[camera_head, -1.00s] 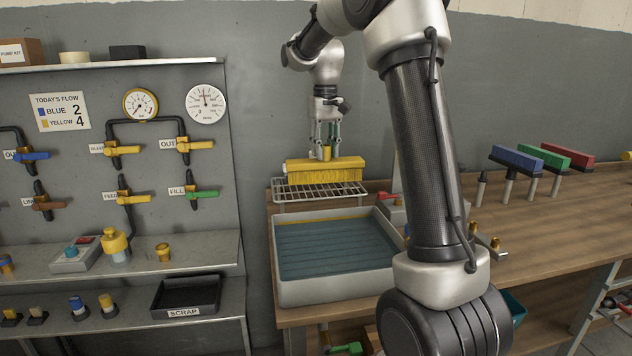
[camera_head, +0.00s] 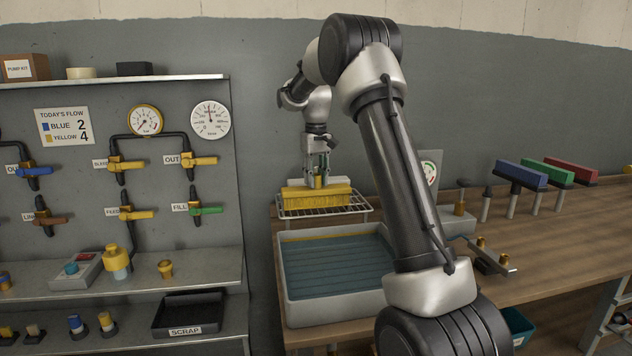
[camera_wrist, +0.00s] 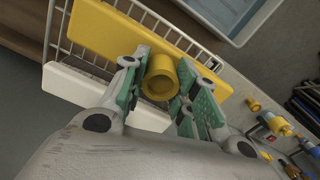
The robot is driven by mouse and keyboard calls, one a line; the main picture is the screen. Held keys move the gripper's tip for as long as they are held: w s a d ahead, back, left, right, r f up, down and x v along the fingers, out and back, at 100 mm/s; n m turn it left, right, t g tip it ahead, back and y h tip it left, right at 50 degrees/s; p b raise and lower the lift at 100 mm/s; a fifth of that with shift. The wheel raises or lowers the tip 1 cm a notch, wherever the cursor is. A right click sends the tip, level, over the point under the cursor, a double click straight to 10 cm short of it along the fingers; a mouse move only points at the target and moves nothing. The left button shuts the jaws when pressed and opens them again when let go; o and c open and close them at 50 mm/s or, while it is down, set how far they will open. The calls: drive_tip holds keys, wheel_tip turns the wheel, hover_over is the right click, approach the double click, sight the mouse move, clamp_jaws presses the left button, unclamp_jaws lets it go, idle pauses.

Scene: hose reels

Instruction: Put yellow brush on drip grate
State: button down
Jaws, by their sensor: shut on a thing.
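The yellow brush (camera_head: 318,196) lies level at the drip grate (camera_head: 352,209), a wire rack behind the grey tray. Its bristles point down and look to be on or just above the wires; I cannot tell if they touch. My gripper (camera_head: 319,180) comes from above, shut on the brush's yellow round socket. In the wrist view, the green-padded fingers of my gripper (camera_wrist: 158,88) stand on both sides of this socket, and the yellow brush block (camera_wrist: 105,32) runs beneath. The grate's white wires (camera_wrist: 62,45) show past the block's edge.
The grey tray (camera_head: 290,302) with a blue slatted inside stands in front of the grate. Blue, green and red brushes (camera_head: 521,175) stand on posts to the right on the wooden bench. A valve panel (camera_head: 75,165) and shelves are at left.

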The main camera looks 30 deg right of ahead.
drive_tip(key=shift+f, duration=0.5)
drive_tip(key=shift+f, duration=0.15)
drive_tip(key=c, duration=1.1)
unclamp_jaws()
